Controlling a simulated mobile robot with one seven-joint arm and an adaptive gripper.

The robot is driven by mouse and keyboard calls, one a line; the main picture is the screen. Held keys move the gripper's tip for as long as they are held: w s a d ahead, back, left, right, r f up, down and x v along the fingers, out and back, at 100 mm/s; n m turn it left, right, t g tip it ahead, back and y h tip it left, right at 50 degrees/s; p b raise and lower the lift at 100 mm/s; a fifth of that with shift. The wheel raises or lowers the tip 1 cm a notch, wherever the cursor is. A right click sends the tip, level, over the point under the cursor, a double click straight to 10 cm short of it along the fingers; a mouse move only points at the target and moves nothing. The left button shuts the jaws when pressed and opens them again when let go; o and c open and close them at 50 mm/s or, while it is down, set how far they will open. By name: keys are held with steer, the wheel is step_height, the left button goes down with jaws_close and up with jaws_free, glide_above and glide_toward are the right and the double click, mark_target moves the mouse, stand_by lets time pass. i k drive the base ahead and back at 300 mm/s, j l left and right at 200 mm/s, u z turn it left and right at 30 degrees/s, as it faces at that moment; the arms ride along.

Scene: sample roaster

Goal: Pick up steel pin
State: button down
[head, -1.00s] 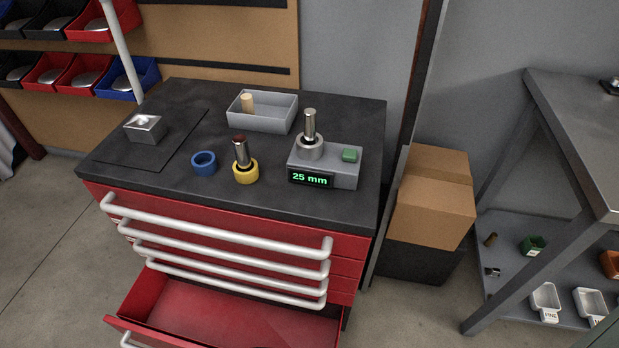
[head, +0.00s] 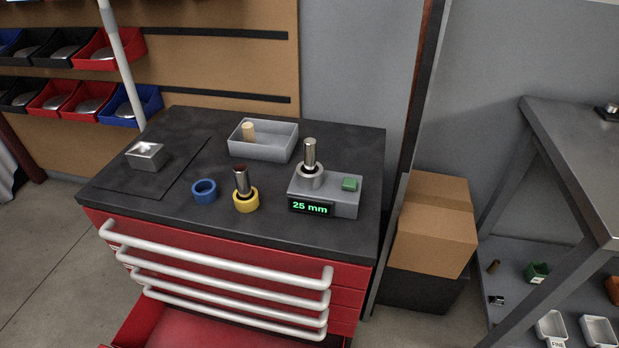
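A plain steel pin (head: 310,152) stands upright in a grey ring (head: 310,179) on top of a grey measuring block (head: 341,199). The block's display (head: 310,207) reads "25 mm" in green. Another steel-coloured pin (head: 242,183) with a dark reddish-brown top stands upright in a yellow ring (head: 246,200), left of the block. An empty blue ring (head: 204,192) lies left of the yellow one. My gripper is not in view.
The dark bench top (head: 190,123) also bears a grey tray (head: 264,152) with a wooden peg (head: 249,131) and a small metal block (head: 145,155) at left. Red drawers (head: 215,261) are below, the lowest pulled open. Cardboard boxes (head: 430,235) and a metal shelf unit (head: 560,160) stand at right.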

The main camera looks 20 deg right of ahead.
mark_target(310, 143)
steer(key=k+l, duration=0.15)
steer(key=l, duration=0.2)
steer(key=k+l, duration=0.15)
steer(key=l, duration=0.25)
steer(key=k+l, duration=0.2)
steer(key=l, duration=0.15)
